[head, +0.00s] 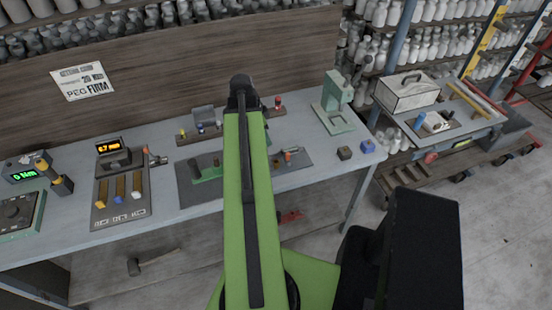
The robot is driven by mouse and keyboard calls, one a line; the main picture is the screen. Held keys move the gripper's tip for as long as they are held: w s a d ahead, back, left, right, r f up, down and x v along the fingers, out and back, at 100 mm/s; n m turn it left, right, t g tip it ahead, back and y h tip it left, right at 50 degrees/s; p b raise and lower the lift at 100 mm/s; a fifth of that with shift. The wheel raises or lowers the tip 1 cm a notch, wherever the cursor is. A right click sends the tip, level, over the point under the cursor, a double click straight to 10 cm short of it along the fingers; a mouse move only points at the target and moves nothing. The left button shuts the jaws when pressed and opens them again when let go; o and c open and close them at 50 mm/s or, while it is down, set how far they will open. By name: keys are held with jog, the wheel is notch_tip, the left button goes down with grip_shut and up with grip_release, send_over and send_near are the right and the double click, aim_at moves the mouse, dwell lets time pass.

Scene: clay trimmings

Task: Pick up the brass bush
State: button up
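I cannot pick out the brass bush for certain. A small yellow-topped piece (182,133) stands on the wooden strip behind the mat. My green arm reaches up the middle of the head view and covers part of the mat and bench. Its far end is a black joint, and my gripper's fingers do not show.

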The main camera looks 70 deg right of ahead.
jog(key=f+b, duration=0.1)
jog(key=b, duration=1.1)
send_over(275, 161)
jog(key=a, duration=0.2)
notch_tip(275, 161, down, 11)
jog(key=shift+w+d+f, duration=0.15)
jog(key=b+x, duration=0.5)
jog(key=shift+w+f, duration=0.15)
jog(key=shift+r, duration=0.2)
grip_shut()
